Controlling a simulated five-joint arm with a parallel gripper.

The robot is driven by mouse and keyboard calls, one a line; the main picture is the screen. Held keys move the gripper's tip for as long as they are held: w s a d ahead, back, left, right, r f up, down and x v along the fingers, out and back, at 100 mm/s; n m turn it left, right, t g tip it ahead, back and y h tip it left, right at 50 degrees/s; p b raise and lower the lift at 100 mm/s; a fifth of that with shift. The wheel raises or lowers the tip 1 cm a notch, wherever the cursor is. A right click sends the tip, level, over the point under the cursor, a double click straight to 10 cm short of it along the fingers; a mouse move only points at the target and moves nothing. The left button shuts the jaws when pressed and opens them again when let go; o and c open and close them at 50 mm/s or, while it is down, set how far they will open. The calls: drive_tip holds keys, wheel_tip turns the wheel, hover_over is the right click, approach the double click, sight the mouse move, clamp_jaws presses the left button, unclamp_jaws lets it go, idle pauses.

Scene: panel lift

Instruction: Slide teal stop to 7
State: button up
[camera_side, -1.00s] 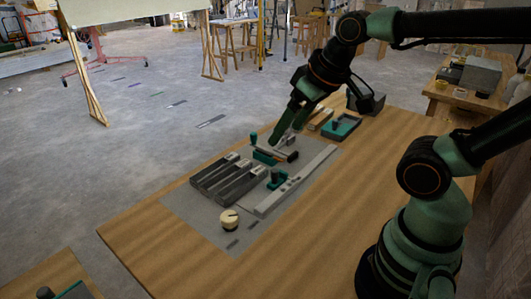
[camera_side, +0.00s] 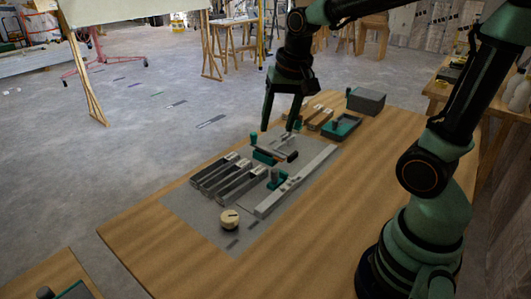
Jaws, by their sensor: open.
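The teal stop (camera_side: 277,179) sits at the pale grey rail (camera_side: 311,170), on its left side and nearer its front end. The rail runs diagonally across the grey panel, and its marks are too small to read. My gripper (camera_side: 278,128) points down with its fingers apart and nothing visible between them. It is above and behind the stop, near the far end of the panel, apart from the stop in the picture.
A teal-handled clamp (camera_side: 264,154) stands behind the stop, close below my gripper. Several dark grey bars (camera_side: 226,176) lie left of the stop. A cream knob (camera_side: 230,219) is in front. A teal tray (camera_side: 342,128), wooden blocks and a grey box (camera_side: 366,101) stand behind.

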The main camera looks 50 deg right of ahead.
sight(275, 170)
drive_tip(key=w+d+f+m+g, duration=0.3)
drive_tip(key=w+d+f+m, duration=0.25)
drive_tip(key=f+m, duration=0.25)
drive_tip(key=f, duration=1.1)
drive_tip(key=shift+s+d+f, duration=0.15)
drive_tip(key=shift+s+f, duration=0.15)
drive_tip(key=shift+f, duration=0.05)
clamp_jaws()
idle(0.8)
